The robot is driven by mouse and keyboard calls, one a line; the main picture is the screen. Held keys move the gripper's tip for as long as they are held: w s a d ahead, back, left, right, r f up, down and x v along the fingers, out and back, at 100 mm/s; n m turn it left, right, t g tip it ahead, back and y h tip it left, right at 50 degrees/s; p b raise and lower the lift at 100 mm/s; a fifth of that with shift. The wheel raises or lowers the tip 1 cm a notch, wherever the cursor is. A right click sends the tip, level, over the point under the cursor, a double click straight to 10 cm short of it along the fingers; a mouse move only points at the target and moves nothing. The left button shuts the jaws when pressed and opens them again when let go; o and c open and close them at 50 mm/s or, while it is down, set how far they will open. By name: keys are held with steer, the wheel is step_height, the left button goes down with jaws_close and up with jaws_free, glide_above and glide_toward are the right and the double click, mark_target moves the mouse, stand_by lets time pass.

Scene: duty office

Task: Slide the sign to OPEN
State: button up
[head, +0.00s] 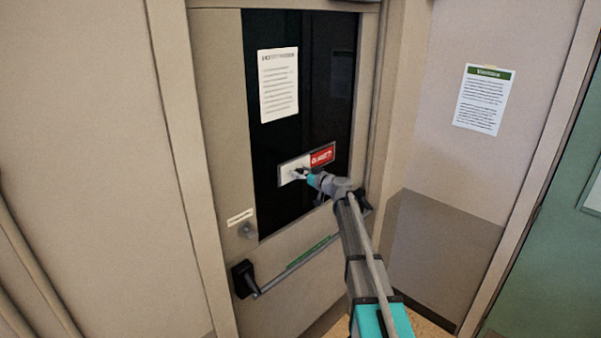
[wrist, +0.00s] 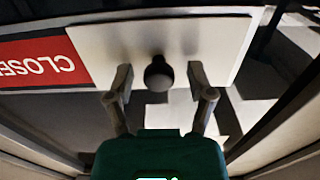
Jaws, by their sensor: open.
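The sliding sign (head: 322,156) is on the dark window of the door; its right part is red with white lettering. In the wrist view the red part (wrist: 40,62) reads CLOSED, upside down and cut off at the frame's edge. Beside it is a plain pale panel (wrist: 105,45) with a dark round knob (wrist: 158,74). My gripper (head: 300,173) is at the pale left part of the sign in the head view. In the wrist view my gripper (wrist: 160,82) is open, with one finger on each side of the knob; I cannot tell whether either finger touches it.
The door has a push bar (head: 295,266) with a dark bracket at its left end, below the window. A paper notice (head: 278,84) is on the glass above the sign. Another notice (head: 483,98) hangs on the wall to the right.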

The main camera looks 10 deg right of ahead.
mark_target(323, 156)
steer(key=shift+w+a, duration=0.1)
jaws_close()
steer(key=shift+a, duration=0.15)
steer(key=w+d, duration=0.3)
steer(key=d, duration=0.1)
steer(key=w+d, duration=0.3)
steer(key=d, duration=0.1)
steer(key=w+d, duration=0.3)
steer(key=d, duration=0.2)
steer(key=shift+w, duration=0.15)
jaws_free()
